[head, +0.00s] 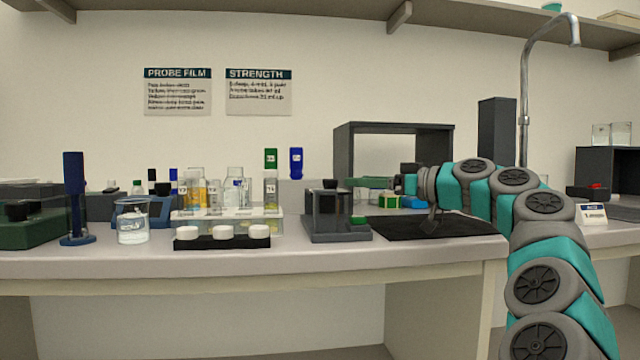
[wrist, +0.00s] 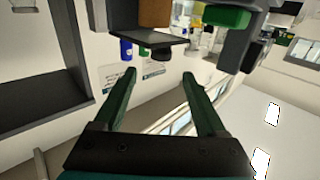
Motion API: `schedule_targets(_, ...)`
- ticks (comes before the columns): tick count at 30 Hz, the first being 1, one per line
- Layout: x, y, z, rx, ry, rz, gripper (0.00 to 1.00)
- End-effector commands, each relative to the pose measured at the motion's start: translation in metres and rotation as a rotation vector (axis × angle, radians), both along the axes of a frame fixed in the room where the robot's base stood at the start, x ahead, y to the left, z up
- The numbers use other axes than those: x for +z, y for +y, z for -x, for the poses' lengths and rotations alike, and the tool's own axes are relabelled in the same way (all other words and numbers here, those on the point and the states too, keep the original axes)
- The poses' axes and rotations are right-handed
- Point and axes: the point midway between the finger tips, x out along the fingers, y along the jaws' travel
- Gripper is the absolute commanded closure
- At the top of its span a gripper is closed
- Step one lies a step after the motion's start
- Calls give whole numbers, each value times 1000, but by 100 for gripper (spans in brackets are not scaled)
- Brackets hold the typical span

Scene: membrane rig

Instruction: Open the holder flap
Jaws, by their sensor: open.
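The holder (head: 338,228) is a grey stand on the bench, left of the black mat, with a green button (head: 358,219) at its right. Its flap (head: 326,191) is a dark plate lying level across the top, with a black knob on it. In the wrist view, which appears upside down, the flap (wrist: 150,38) and its knob (wrist: 161,54) show beyond my fingertips, and the green button (wrist: 227,16) is at upper right. My gripper (wrist: 159,73) is open and empty, its dark green fingers apart and not visibly touching the flap. In the head view it reaches left toward the holder.
A white-capped vial rack (head: 222,243), a beaker (head: 132,222) and a tube rack (head: 240,222) stand left of the holder. A black mat (head: 460,226) lies under my arm. A dark open-fronted frame (head: 345,150) stands behind. The mat's surface looks clear.

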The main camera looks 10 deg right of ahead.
Motion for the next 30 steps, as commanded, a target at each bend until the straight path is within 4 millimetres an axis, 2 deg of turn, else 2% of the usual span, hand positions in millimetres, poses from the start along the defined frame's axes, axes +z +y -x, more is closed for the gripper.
schedule_targets(18, 0, 53, -50, 4, 5, 1, 26)
schedule_targets(27, 0, 55, -53, 4, 3, 0, 26)
schedule_targets(30, 0, 55, -53, 4, 3, 0, 37)
